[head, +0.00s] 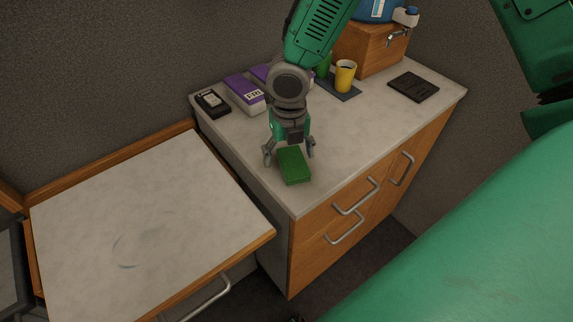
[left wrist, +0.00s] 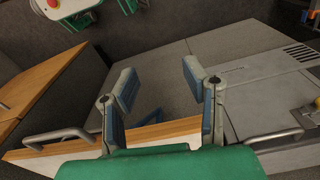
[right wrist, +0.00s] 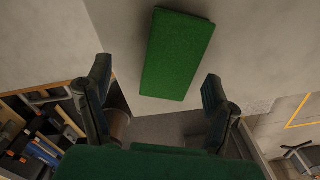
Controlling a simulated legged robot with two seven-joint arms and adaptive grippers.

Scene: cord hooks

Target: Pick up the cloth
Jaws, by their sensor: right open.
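The green folded cloth (head: 294,166) lies flat near the front edge of the grey countertop (head: 330,140). My right gripper (head: 289,155) is just over the cloth in the head view, with its fingers apart to either side. In the right wrist view the cloth (right wrist: 178,55) shows whole, beyond the open fingertips of the right gripper (right wrist: 157,88), with nothing held between them. My left gripper (left wrist: 160,80) is open and empty in the left wrist view. I cannot make it out in the head view.
A yellow cup (head: 345,76), purple boxes (head: 245,93), a black device (head: 212,103), a black tray (head: 413,87) and a wooden box (head: 372,48) stand on the counter behind the cloth. A bare lower table (head: 150,215) is at left. Drawer handles (head: 356,196) stick out below the counter.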

